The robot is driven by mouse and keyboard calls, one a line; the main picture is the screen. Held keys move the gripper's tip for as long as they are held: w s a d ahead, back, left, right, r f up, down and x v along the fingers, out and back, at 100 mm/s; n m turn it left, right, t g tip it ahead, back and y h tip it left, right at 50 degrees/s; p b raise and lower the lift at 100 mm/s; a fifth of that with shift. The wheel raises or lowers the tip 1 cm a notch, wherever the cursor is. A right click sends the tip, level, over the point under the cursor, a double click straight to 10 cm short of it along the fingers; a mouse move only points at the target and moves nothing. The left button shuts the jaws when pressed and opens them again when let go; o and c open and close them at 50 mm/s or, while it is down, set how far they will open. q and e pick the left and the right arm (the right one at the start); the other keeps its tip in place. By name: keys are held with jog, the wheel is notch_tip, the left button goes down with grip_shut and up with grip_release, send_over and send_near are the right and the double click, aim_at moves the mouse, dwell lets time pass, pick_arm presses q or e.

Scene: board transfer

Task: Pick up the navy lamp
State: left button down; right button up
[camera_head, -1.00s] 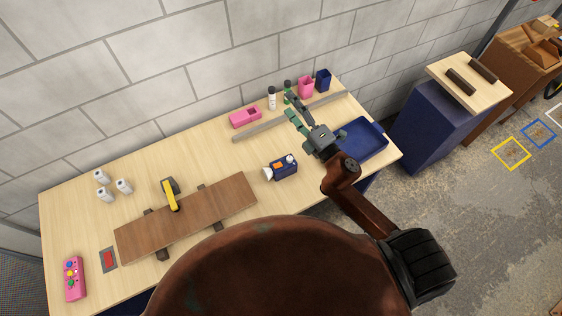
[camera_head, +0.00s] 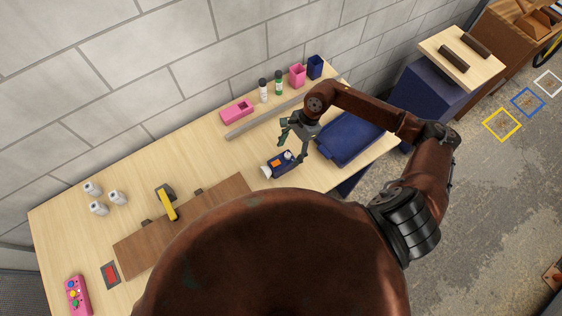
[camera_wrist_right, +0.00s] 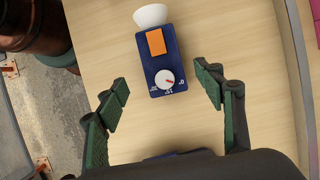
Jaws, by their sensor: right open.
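The navy lamp (camera_head: 276,166) lies on the wooden workbench, left of the blue tray. It is a small navy box with an orange patch, a white dial and a pale flared head. In the right wrist view the lamp (camera_wrist_right: 162,62) is upper centre, its white head pointing up in the picture. My right gripper (camera_head: 291,148) is open and close to the lamp, on its far side in the head view. In the right wrist view the green-padded fingers of my right gripper (camera_wrist_right: 165,88) stand apart on either side of the lamp's dial end, not touching it. My left gripper is not in view.
A blue tray (camera_head: 345,142) is right of the lamp. A grey strip (camera_head: 262,119) crosses the back, with a pink box (camera_head: 236,111), bottles and cups behind it. Bare bench surrounds the lamp.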

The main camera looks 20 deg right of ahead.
aim_at(282, 160)
jog(key=shift+p+x, duration=0.35)
jog(key=shift+x, duration=0.5)
jog(key=x, duration=0.1)
jog(key=p+x, duration=0.1)
jog(key=x, duration=0.1)
jog(key=shift+w+a, duration=0.1)
jog(key=shift+a, duration=0.35)
jog(key=shift+a+f+p, duration=0.15)
jog(key=shift+f+p, duration=0.15)
jog(key=shift+f, duration=0.25)
jog(key=shift+c, duration=0.7)
jog(key=c, duration=1.3)
